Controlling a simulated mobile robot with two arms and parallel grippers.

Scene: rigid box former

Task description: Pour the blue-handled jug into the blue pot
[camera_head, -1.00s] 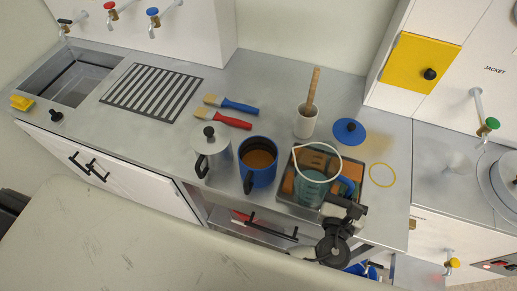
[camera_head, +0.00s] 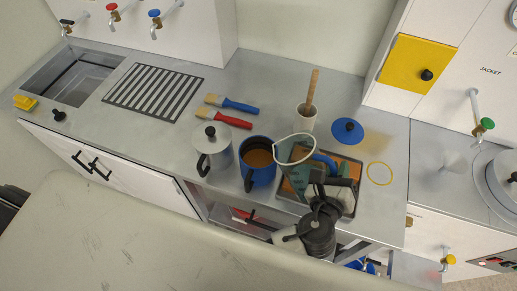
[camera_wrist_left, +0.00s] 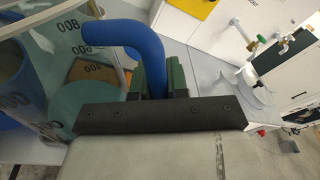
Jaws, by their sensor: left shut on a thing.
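The clear jug (camera_head: 296,166) with a blue handle (camera_head: 326,163) holds teal liquid. It is raised and tilted left, its white rim close to the right side of the blue pot (camera_head: 263,177). The pot stands upright on the counter with orange-brown contents. I see no stream between them. My left gripper (camera_head: 332,181) is shut on the jug's handle, right of the jug. The left wrist view shows the handle (camera_wrist_left: 140,42) between the green fingers (camera_wrist_left: 157,85) and the jug's printed wall (camera_wrist_left: 100,32). My right gripper is not in view.
A tray (camera_head: 351,201) with orange pieces lies under the jug. A lidded metal pot (camera_head: 214,156) stands left of the blue pot. A white cup with a wooden handle (camera_head: 305,118) and a blue lid (camera_head: 347,131) are behind. Two brushes (camera_head: 232,119) lie further back left.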

